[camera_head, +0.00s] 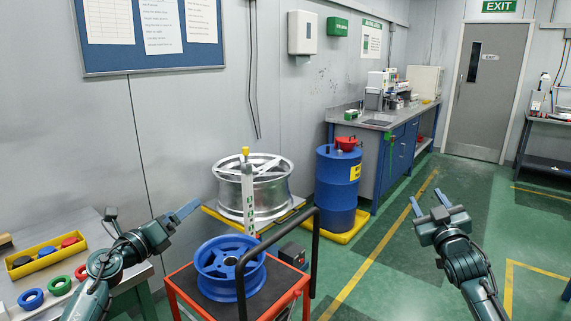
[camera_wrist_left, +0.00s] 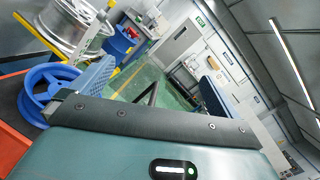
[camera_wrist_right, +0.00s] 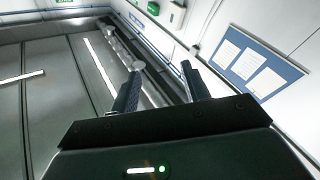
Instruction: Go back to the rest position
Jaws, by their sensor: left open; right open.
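My left gripper (camera_head: 187,211) is raised at the left, above and beside the cart and clear of the wheels. In the left wrist view its two fingers (camera_wrist_left: 160,82) stand wide apart with nothing between them. My right gripper (camera_head: 428,202) is raised over the open floor at the right. In the right wrist view its fingers (camera_wrist_right: 158,78) are apart and empty, pointing up toward the wall and ceiling. A blue wheel (camera_head: 230,267) lies on the red cart (camera_head: 180,288), below and right of my left gripper. A silver wheel (camera_head: 252,187) rests behind it on a yellow-edged stand.
A grey table (camera_head: 40,233) at the left holds a yellow tray (camera_head: 47,256) and coloured rings. The cart's dark handle (camera_head: 314,240) rises between my arms. A blue barrel (camera_head: 337,180) stands behind, near a workbench (camera_head: 385,125). Green floor around my right gripper is free.

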